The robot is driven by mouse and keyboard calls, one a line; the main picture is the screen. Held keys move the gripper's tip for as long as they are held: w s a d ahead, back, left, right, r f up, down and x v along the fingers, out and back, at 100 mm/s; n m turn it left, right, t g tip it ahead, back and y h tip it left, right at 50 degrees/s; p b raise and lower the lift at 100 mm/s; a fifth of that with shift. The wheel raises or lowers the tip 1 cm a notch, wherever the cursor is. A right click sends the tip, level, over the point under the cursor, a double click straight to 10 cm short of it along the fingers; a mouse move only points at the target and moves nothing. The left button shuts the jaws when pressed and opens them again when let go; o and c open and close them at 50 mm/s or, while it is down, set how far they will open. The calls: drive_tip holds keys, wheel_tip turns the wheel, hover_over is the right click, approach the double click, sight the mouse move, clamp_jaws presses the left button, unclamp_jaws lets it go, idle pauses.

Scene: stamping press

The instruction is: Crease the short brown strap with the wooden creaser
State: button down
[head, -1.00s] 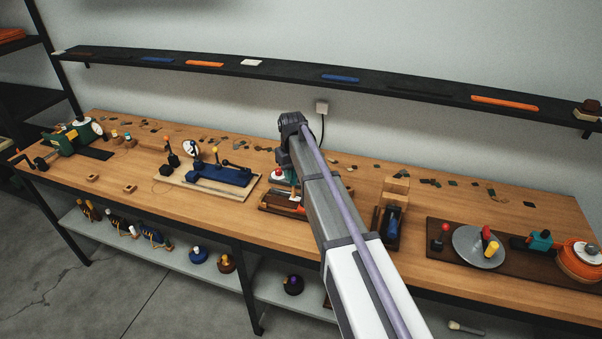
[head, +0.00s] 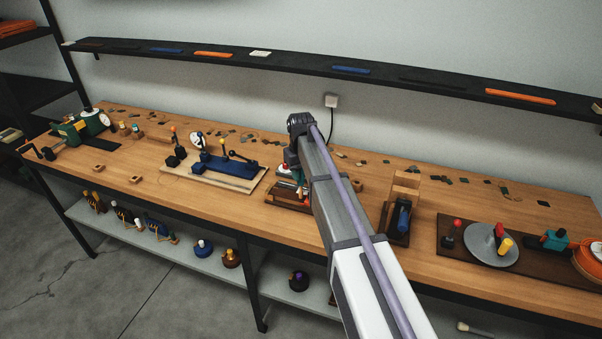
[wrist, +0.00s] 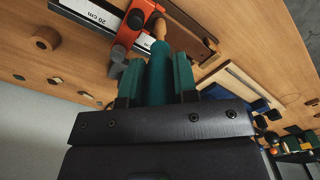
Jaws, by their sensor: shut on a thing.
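My gripper (wrist: 158,64) shows in the wrist view with its two teal fingers shut on the teal handle of a tool. A pale wooden tip (wrist: 160,27) sticks out beyond the handle; this looks like the wooden creaser (wrist: 160,72). The tip is next to an orange-red clamp-like part (wrist: 125,40) and over a dark brown board (wrist: 198,38); I cannot tell whether it touches anything. In the head view my arm hides most of the gripper and the tool. I cannot pick out the short brown strap for certain.
The wooden bench (head: 130,205) holds a blue lever press (head: 225,168), a green machine (head: 85,125) and a silver disc (head: 490,245). A ruler (wrist: 95,12) lies by the orange-red part. The wall shelf (head: 300,66) carries several coloured strips.

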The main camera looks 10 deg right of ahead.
drive_tip(key=shift+f+b, duration=0.55)
idle(0.5)
idle(0.4)
drive_tip(key=shift+w+a, duration=0.5)
drive_tip(key=shift+a, duration=0.2)
drive_tip(key=shift+w+a, duration=0.45)
drive_tip(key=shift+a, duration=0.25)
drive_tip(key=shift+a, duration=0.1)
drive_tip(key=shift+w+a, duration=0.45)
drive_tip(key=shift+a, duration=0.25)
drive_tip(key=shift+w+a, duration=0.45)
drive_tip(key=shift+a, duration=0.2)
drive_tip(key=w+a, duration=0.1)
drive_tip(key=a, duration=0.2)
drive_tip(key=shift+w, duration=0.4)
drive_tip(key=shift+r, duration=0.1)
